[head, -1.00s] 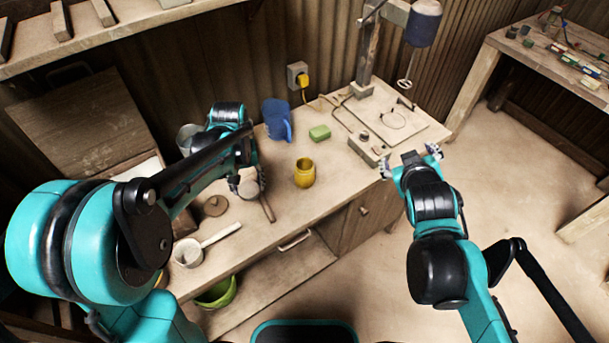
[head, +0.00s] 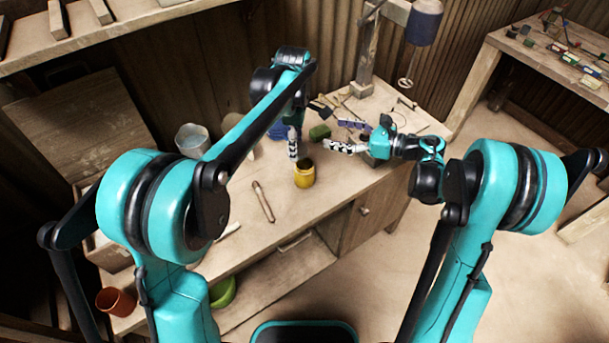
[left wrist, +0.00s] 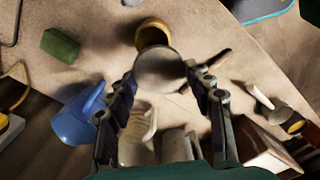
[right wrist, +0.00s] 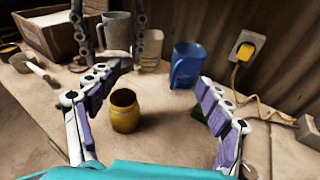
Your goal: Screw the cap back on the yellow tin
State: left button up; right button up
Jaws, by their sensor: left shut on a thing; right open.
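The yellow tin (head: 304,175) stands upright and open on the workbench, its dark mouth showing in the right wrist view (right wrist: 124,112). My left gripper (left wrist: 160,76) is shut on a pale round cap (left wrist: 160,71). In the left wrist view the cap overlaps part of the tin's rim (left wrist: 152,32); in the head view the gripper hides it, just behind and left of the tin. I cannot tell the gap between cap and tin. My right gripper (right wrist: 163,76) is open and empty, right of the tin, its fingers spread toward it without touching.
A blue jug (right wrist: 187,65) and a green block (head: 319,132) stand behind the tin. A wooden-handled tool (head: 263,202) lies to its left. A grey mug (head: 191,139) is farther left. A yellow plug (right wrist: 245,52) with its cable is at the wall. The bench front is clear.

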aim_at(313, 170)
pick_arm(q)
jog(key=shift+w+d+r+n, duration=0.15)
jog(key=shift+d+r+n, duration=0.15)
jog(key=shift+d+n, duration=0.2)
jog(key=shift+w+d+r+n, duration=0.15)
jog(key=shift+d+r+n, duration=0.1)
jog(key=shift+d+n, duration=0.25)
pick_arm(e)
jog(key=s+f+n+g, duration=0.1)
jog(key=f, duration=0.2)
jog(key=s+d+f+n+g, duration=0.1)
jog(key=s+f+g, duration=0.1)
jog(key=f, duration=0.1)
jog(key=s+f+n+g+h, duration=0.1)
jog(key=f+n, duration=0.1)
jog(key=f, duration=0.1)
jog(key=shift+s+d+f, duration=0.25)
jog(key=shift+s+f, duration=0.05)
jog(key=shift+f, duration=0.05)
jog(key=shift+a, duration=0.1)
jog(key=x, duration=1.1)
jog(key=shift+a+f, duration=0.15)
jog(key=shift+a, duration=0.25)
jog(key=c, duration=1.8)
pick_arm(q)
jog(key=shift+a+f, duration=0.1)
jog(key=shift+f, duration=2.4)
jog(key=shift+f, duration=0.9)
